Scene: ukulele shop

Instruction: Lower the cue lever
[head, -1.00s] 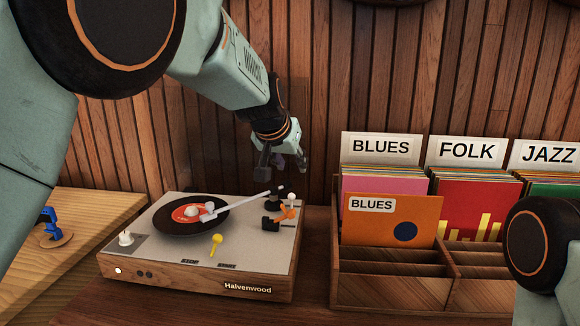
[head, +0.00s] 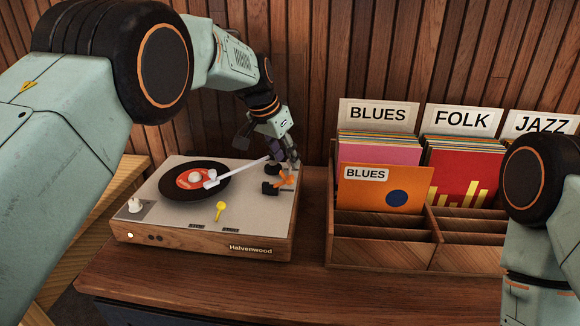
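The record player (head: 215,245) stands on the wooden counter with a black record on it. An orange lever (head: 287,180), which looks like the cue lever, sits at the back right of its deck beside the tonearm base. My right gripper is out of view.
A yellow lever (head: 219,210) stands at the front of the deck, with a white knob (head: 134,206) to its left. A wooden record crate (head: 378,254) with Blues, Folk and Jazz cards stands close to the right. The counter front (head: 330,290) is clear.

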